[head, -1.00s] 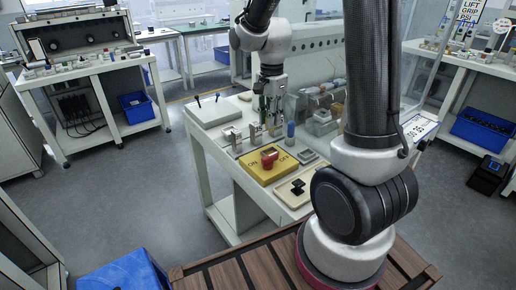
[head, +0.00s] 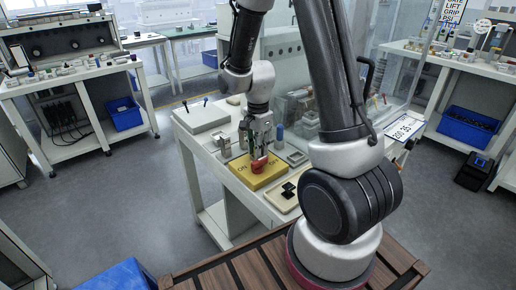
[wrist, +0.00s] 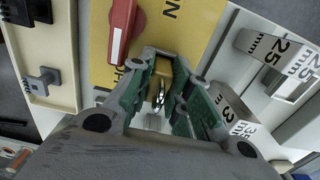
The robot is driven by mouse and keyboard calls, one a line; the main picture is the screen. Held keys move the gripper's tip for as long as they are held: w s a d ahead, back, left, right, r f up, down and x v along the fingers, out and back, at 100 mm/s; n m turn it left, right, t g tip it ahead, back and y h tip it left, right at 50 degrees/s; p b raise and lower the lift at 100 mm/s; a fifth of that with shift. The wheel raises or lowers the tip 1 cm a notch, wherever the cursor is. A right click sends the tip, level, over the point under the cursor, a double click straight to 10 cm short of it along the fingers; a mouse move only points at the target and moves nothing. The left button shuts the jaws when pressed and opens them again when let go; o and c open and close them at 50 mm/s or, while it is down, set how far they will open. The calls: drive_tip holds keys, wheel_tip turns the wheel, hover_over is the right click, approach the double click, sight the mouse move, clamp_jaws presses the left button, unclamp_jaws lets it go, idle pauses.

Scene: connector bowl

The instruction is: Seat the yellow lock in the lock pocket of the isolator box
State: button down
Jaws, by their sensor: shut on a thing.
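My gripper (head: 257,148) is over the yellow isolator box (head: 268,182) on the bench, close to its red switch handle (head: 258,167). In the wrist view my gripper (wrist: 163,65) is shut on the yellow lock (wrist: 163,71), held between its green-padded fingers. The lock's shiny metal shackle points back toward the palm. The yellow box (wrist: 190,22) lies just beyond the fingertips, with the red handle (wrist: 122,25) to the left of the lock. The lock pocket cannot be made out, and I cannot tell whether the lock touches the box. The lock is hidden in the head view.
A beige tray (head: 281,203) with dark parts lies in front of the box; a small grey square part (wrist: 44,78) is in it. Grey blocks marked 25 mm (wrist: 275,58) and 35 mm (wrist: 228,105) stand nearby. A clear panel (head: 370,90) stands behind the bench.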

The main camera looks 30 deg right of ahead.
drive_tip(key=shift+f, duration=0.15)
drive_tip(key=c, duration=1.6)
unclamp_jaws()
wheel_tip(320, 180, up, 12)
drive_tip(key=shift+r, duration=0.1)
drive_tip(key=s+r+n+t, duration=0.1)
drive_tip(key=s+r+n, duration=0.3)
drive_tip(key=s+n, duration=0.1)
drive_tip(key=s+d+r+n+t, duration=0.1)
drive_tip(key=s+r+n, duration=0.3)
drive_tip(key=s, duration=0.4)
drive_tip(key=s+d+r+n+t, duration=0.1)
drive_tip(key=s+r+n+t, duration=0.1)
drive_tip(key=s+r+n, duration=0.2)
drive_tip(key=shift+s+r+n, duration=0.2)
drive_tip(key=shift+s+n, duration=1.1)
drive_tip(key=shift+n, duration=0.1)
drive_tip(key=shift+s, duration=0.1)
